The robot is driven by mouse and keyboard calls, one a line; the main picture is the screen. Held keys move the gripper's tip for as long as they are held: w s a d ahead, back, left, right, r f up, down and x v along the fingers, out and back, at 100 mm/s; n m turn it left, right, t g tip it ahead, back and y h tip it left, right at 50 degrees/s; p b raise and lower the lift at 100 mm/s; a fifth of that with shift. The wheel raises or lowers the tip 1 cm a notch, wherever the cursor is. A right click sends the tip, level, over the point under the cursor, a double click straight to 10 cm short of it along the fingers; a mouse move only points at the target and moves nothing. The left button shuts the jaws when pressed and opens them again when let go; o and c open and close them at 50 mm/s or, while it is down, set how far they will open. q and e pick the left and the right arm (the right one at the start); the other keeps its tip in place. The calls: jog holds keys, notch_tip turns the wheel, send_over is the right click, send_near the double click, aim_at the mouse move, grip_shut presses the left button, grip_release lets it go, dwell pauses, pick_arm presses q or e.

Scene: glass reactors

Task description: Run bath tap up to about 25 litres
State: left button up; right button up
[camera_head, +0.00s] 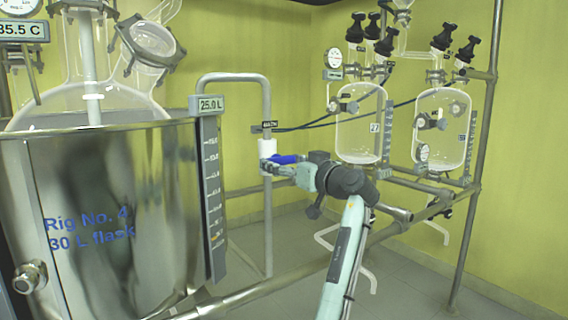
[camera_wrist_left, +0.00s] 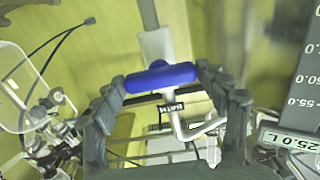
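The bath tap is a white valve body (camera_head: 267,149) with a blue handle (camera_head: 285,159), on a grey pipe with a BATH label (camera_head: 269,126). My left gripper (camera_head: 279,167) is at the handle. In the left wrist view its fingers (camera_wrist_left: 160,82) stand at the two ends of the blue handle (camera_wrist_left: 160,77) and appear to touch it. The steel bath (camera_head: 110,210) is at the left, with a level scale (camera_head: 213,195) and a display (camera_head: 207,105) reading 25.0 L. The water itself is not visible. My right gripper is not in view.
The pipe's hooked spout (camera_head: 232,77) bends down toward the bath's rim. Two glass vessels (camera_head: 359,125) with black valves hang on a steel frame (camera_head: 487,130) behind at the right. A rail (camera_head: 300,268) crosses low in front. A display at the upper left (camera_head: 22,29) reads 35.5 C.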

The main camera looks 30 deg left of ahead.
pick_arm(q)
jog(key=o, duration=0.4)
jog(key=v, duration=1.2)
jog(key=shift+s+f, duration=0.1)
